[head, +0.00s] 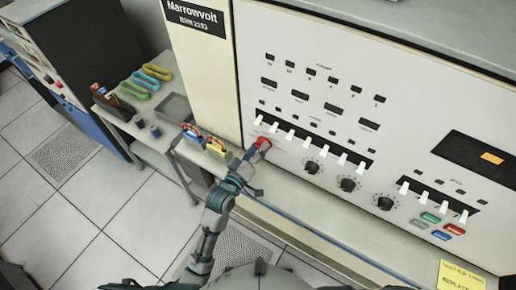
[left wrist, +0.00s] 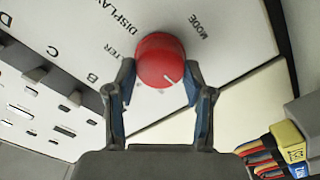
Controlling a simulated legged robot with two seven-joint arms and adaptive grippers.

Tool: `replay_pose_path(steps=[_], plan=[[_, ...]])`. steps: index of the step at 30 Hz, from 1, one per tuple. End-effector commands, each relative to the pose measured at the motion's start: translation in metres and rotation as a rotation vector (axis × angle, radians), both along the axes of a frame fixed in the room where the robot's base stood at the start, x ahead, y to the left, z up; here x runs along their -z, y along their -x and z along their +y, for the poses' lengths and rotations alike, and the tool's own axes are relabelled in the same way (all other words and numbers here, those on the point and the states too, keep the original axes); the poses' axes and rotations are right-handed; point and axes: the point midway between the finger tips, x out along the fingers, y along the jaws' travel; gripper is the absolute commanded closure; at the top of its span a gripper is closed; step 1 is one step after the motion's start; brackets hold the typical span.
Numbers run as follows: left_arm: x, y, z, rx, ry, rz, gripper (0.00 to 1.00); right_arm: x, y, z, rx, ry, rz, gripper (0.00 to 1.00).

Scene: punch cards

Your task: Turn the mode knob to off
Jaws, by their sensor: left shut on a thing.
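The mode knob (head: 264,143) is red and round and sits at the lower left of the cream console panel (head: 300,50). It also shows in the left wrist view (left wrist: 160,58), near the printed words MODE and DISPLAY. A short white mark on its face points to the lower right there. My left gripper (head: 256,152) is shut on the knob, with one fingertip on each side of it in the left wrist view (left wrist: 159,84). I cannot read an "off" label. My right gripper is not in view.
White toggle switches (head: 307,143) run just right of the knob, with black dials (head: 348,185) below them. Coloured buttons (head: 430,217) and a yellow note (head: 461,275) are farther right. A side table (head: 150,140) with coloured items stands at left. A narrow ledge runs below the panel.

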Motion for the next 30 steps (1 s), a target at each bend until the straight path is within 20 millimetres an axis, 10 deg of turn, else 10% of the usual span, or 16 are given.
replay_pose_path(steps=[1,2,5,17,30], plan=[[-0.001,0.000,0.000,0.000,0.002,-0.002,0.82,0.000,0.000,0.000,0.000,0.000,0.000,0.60],[-0.001,0.000,0.000,0.000,0.002,-0.002,0.45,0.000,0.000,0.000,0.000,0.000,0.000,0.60],[-0.001,0.000,0.000,0.000,0.002,-0.001,0.23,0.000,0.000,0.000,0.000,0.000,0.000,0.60],[0.001,0.006,0.003,0.001,-0.001,0.002,0.23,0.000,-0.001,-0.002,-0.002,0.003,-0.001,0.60],[0.003,0.082,0.047,0.001,-0.004,0.005,0.23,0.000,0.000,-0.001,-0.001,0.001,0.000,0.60]])
